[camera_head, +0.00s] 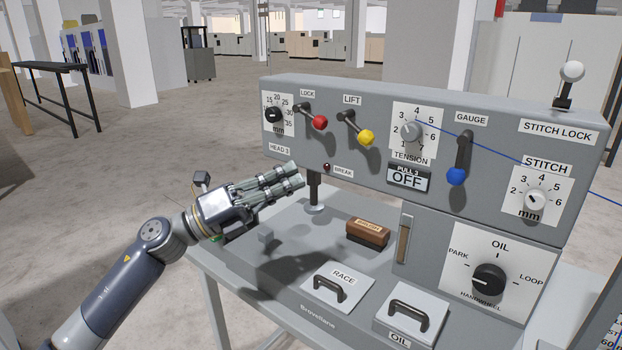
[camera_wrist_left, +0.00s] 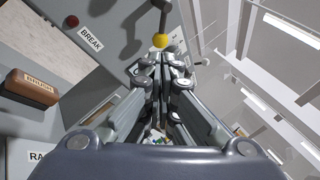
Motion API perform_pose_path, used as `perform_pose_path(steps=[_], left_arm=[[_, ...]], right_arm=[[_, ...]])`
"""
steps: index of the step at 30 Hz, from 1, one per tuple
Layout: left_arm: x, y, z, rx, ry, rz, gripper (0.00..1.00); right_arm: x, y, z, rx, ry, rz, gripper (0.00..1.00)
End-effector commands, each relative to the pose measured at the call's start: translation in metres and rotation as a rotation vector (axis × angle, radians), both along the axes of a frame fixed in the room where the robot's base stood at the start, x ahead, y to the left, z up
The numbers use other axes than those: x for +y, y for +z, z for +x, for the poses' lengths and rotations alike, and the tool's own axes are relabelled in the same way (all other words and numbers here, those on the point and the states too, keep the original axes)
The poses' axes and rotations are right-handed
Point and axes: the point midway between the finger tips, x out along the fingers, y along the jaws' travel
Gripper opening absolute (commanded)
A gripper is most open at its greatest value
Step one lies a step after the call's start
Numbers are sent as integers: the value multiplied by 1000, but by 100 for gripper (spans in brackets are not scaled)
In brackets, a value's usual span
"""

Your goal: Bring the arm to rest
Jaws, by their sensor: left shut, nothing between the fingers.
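My left gripper (camera_head: 291,177) is shut and empty. It is held in the air over the left part of the machine bed, in front of the lower left of the grey control panel (camera_head: 350,92). In the left wrist view the fingers of the left gripper (camera_wrist_left: 160,75) are close together with nothing between them. The yellow-knobbed LIFT lever (camera_head: 366,137) is up and to the right of the fingertips; its knob (camera_wrist_left: 160,41) shows just beyond them in the left wrist view. My right gripper is in neither view.
A brown brush (camera_head: 367,232) lies on the bed right of my gripper. The RACE cover (camera_head: 338,286) and OIL cover (camera_head: 412,312) have black handles. The red-knobbed LOCK lever (camera_head: 319,122) and blue-knobbed GAUGE lever (camera_head: 456,176) stick out from the panel. Open floor lies left.

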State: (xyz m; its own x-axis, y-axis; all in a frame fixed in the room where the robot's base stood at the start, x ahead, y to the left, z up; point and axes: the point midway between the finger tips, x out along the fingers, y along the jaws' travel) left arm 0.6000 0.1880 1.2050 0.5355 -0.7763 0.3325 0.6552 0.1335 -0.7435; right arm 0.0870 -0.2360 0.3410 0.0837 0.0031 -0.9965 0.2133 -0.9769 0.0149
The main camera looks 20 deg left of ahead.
Motion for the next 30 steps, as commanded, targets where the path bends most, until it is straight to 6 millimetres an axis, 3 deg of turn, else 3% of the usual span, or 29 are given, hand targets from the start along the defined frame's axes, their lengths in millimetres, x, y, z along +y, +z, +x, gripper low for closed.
perform_pose_path(steps=[5, 21, 26, 30], left_arm=[[10, -3, -7, -2, 1, 1, 0], [10, -4, -7, 7, 3, -15, 0], [10, -15, -2, 91, 50, -168, 0], [20, -43, 6, 254, 150, -417, 0]], right_arm=[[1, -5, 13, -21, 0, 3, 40], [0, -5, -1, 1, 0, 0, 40], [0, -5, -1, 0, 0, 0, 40], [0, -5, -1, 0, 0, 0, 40]])
